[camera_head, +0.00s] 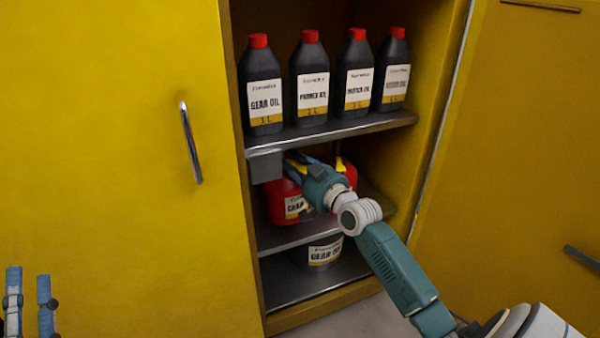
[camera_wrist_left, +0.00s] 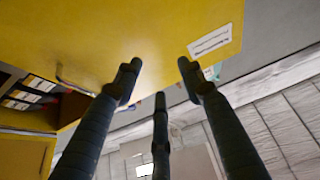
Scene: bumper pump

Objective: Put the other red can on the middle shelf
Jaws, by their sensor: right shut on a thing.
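Two red cans show in the head view inside the yellow cabinet, on the middle shelf (camera_head: 285,238) or just over it. The left red can (camera_head: 283,207) has a white and yellow label. The right red can (camera_head: 350,174) is mostly hidden behind my right arm. My right gripper (camera_head: 298,165) is at the top of the left red can and shut on it; its fingertips are partly hidden. I cannot tell whether that can touches the shelf. My left gripper (camera_head: 30,290) is open and empty at the lower left; its spread fingers also show in the left wrist view (camera_wrist_left: 160,85).
Several dark bottles with red caps (camera_head: 310,78) stand on the upper shelf (camera_head: 350,127), close above my right gripper. A grey container (camera_head: 320,252) stands at the bottom. Yellow doors (camera_head: 110,160) flank the opening; the left one has a handle (camera_head: 190,143).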

